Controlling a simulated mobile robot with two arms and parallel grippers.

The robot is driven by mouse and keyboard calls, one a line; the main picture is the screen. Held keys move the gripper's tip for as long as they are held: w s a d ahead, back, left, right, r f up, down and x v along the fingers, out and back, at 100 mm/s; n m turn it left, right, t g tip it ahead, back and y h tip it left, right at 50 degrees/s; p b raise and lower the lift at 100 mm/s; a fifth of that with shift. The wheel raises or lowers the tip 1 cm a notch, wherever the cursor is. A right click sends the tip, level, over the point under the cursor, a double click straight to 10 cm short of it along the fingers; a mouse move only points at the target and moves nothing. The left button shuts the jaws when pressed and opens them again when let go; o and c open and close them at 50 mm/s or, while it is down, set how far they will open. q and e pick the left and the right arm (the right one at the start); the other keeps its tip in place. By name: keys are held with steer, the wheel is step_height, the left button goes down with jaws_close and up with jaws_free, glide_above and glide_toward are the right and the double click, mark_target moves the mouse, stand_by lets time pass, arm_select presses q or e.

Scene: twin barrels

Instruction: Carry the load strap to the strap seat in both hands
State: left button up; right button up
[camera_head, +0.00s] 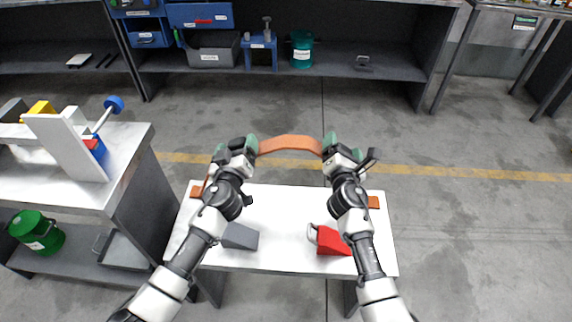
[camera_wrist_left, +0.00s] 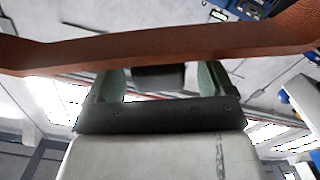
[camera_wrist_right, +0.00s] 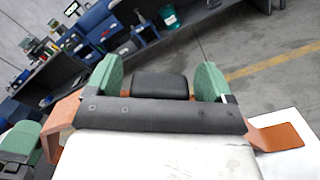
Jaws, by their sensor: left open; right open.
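The load strap (camera_head: 290,143) is an orange-brown band that arches between my grippers above the far edge of the white table. Flat orange-brown ends show at the table's left (camera_head: 197,191) and right (camera_head: 374,202). My left gripper (camera_head: 237,147) is open at the strap's left bend; in the left wrist view the strap (camera_wrist_left: 160,48) crosses the upper picture. My right gripper (camera_head: 344,148) is open at the right bend; in the right wrist view the strap (camera_wrist_right: 66,118) shows on both sides of the hand. I cannot tell whether the fingers touch it. I cannot identify the strap seat.
The white table (camera_head: 275,218) holds a grey wedge (camera_head: 240,236) and a red wedge with a handle (camera_head: 333,241). A side bench (camera_head: 60,190) with a slanted white panel stands at the left. Shelving with bins lines the back. Open floor lies beyond the table.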

arm_select(q)
steer(key=c, duration=1.3)
arm_select(e)
steer(key=c, duration=1.3)
arm_select(q)
steer(key=shift+c, duration=0.2)
arm_select(e)
steer(key=shift+c, duration=0.2)
arm_select(q)
steer(key=shift+r, duration=0.1)
arm_select(e)
steer(key=shift+r, duration=0.1)
